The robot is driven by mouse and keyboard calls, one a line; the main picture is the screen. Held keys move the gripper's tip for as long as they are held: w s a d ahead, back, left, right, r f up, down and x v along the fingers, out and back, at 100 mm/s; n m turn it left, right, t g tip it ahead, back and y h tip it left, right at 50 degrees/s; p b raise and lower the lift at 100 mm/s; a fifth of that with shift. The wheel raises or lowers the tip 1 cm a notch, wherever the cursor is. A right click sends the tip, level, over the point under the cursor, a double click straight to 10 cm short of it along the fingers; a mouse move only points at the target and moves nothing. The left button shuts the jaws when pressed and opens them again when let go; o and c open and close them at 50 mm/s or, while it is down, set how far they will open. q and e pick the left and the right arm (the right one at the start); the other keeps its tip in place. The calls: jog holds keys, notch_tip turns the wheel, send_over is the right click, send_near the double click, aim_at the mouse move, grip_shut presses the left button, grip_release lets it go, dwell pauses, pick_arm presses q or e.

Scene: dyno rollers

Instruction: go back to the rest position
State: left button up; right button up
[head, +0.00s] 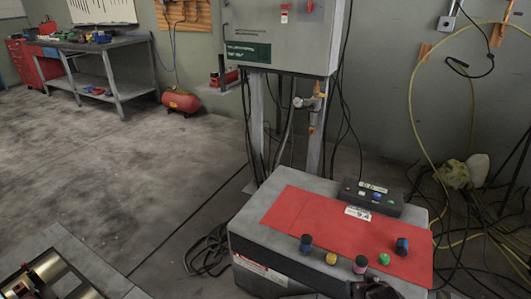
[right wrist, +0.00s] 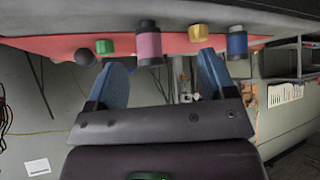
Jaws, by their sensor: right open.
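My right gripper (head: 373,289) shows only partly, as a dark shape at the bottom edge of the head view by the near side of the grey box. In the right wrist view, its two blue fingers (right wrist: 162,62) are spread apart, with nothing held between them. A pink and dark cylinder (right wrist: 148,45) stands beyond the gap, with a green knob (right wrist: 105,46) and a yellow knob (right wrist: 198,34) to its sides. My left gripper is not in view.
The grey box (head: 265,278) has a red top (head: 330,212) with several knobs and a dark button panel (head: 380,200). A grey cabinet (head: 280,35) stands behind. Metal rollers (head: 48,268) lie at lower left. Cables (head: 208,250) lie on the floor. Open floor spreads left.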

jog(key=s+a+r+n+t+y+p, duration=0.25)
jog(key=s+a+r+t+p, duration=0.2)
jog(key=s+r, duration=0.95)
pick_arm(q)
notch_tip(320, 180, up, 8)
jog(key=p, duration=0.3)
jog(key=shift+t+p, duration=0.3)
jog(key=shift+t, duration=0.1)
pick_arm(e)
jog(key=s+r+g+h, duration=0.1)
jog(key=s+r+g, duration=0.1)
jog(key=s, duration=1.6)
jog(key=shift+r, duration=0.35)
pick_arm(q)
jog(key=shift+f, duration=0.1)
pick_arm(e)
jog(key=shift+h, duration=0.25)
